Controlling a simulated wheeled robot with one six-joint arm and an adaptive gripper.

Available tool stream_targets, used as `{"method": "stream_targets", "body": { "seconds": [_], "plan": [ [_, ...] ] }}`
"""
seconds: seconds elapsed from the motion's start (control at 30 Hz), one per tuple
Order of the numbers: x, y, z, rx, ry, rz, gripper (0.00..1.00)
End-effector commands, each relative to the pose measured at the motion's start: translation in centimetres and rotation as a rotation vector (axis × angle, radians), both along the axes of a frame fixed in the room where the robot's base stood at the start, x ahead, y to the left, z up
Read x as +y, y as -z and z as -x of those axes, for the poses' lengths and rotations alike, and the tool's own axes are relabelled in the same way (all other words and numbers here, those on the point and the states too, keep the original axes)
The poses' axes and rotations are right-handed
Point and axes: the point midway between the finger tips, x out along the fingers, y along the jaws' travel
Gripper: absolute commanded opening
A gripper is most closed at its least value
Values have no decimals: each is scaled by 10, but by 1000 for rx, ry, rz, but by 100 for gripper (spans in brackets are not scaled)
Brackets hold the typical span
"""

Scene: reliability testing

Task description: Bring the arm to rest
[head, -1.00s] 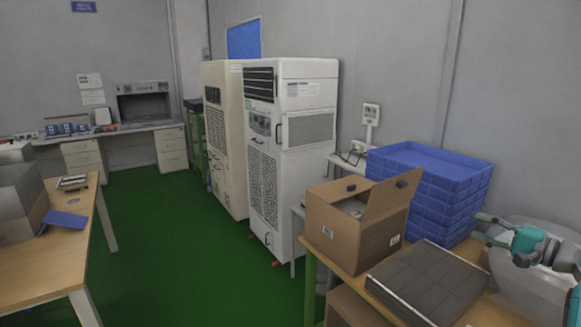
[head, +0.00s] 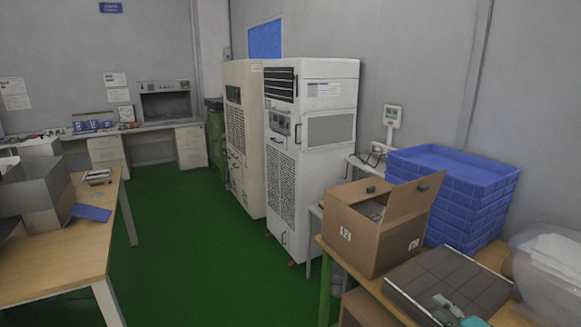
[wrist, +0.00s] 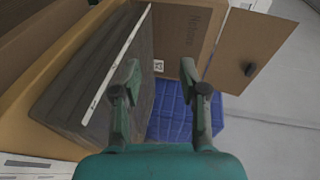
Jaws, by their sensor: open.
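My gripper (wrist: 160,78) is open and empty in the wrist view, its two grey fingers spread apart above a teal body. In the head view only a small part of my gripper (head: 450,308) shows at the bottom edge, in front of the dark flat panel (head: 447,281) on the right-hand table. The panel (wrist: 90,75) also shows in the wrist view, beyond and left of the fingers. I see nothing between the fingers. Most of the arm is out of the head view.
An open cardboard box (head: 377,232) and stacked blue trays (head: 455,190) stand behind the panel. A clear bin (head: 550,262) is at right. Two tall white cabinets (head: 310,150) stand ahead. Green floor (head: 190,240) lies open between them and the left table (head: 65,270).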

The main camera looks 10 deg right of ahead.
Motion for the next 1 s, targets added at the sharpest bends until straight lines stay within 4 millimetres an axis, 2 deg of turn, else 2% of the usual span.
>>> {"method": "stream_targets", "body": {
  "seconds": [0.03, 0.2, 0.37, 0.5, 0.77, 1.0],
  "plan": [
    [17, 20, 7, 16, 9, 16, 43],
    [62, 71, 34, 58, 49, 100, 43],
    [105, 112, 71, 97, 77, 199, 43],
    [139, 140, 110, 128, 90, 300, 43],
    [194, 167, 190, 171, 87, 508, 43],
    [232, 166, 269, 181, 53, 722, 43]
  ]
}}
